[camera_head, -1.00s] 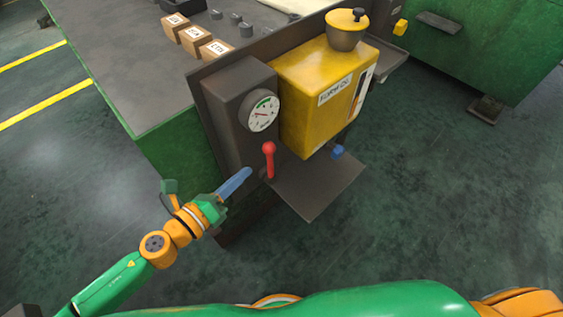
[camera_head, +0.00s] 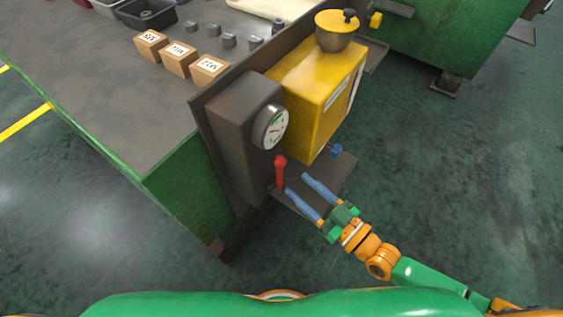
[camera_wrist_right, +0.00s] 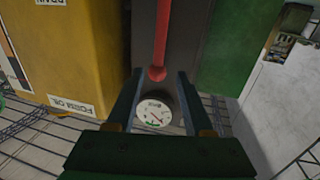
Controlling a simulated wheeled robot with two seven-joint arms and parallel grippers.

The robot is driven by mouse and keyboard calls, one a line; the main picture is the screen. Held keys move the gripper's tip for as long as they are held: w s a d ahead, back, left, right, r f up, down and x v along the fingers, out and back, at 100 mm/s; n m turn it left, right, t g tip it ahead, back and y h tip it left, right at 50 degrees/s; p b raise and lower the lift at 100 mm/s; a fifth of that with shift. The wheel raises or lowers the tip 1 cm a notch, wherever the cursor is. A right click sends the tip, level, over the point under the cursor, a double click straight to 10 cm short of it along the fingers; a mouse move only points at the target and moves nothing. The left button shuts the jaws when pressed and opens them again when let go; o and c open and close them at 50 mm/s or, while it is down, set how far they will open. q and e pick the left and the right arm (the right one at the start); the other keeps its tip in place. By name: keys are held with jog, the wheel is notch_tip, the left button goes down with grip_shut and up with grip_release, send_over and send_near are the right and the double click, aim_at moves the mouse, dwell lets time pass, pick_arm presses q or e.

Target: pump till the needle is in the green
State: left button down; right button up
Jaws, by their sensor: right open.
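A red pump lever (camera_head: 280,173) with a round knob stands upright at the front of a dark grey housing (camera_head: 236,112). A white round gauge (camera_head: 271,128) with a green band is on the housing above it; it also shows upside down in the right wrist view (camera_wrist_right: 153,113). Its thin red needle is too small to read surely. My right gripper (camera_head: 296,184) is open, its blue fingers just right of the lever and pointing at the housing. In the right wrist view the red lever (camera_wrist_right: 160,45) lies beyond the open fingertips, not held. My left gripper is out of view.
A yellow tank (camera_head: 312,95) with a lidded pot on top stands right of the gauge. A flat drip plate (camera_head: 345,178) and a blue valve (camera_head: 336,151) are below it. Boxes (camera_head: 180,60) and metal parts lie on the grey bench. Open floor is at the right.

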aim_at(282, 169)
jog(key=x, duration=0.6)
jog(key=shift+w+a+r, duration=0.15)
jog(key=shift+w, duration=0.15)
grip_shut()
dwell(1.0)
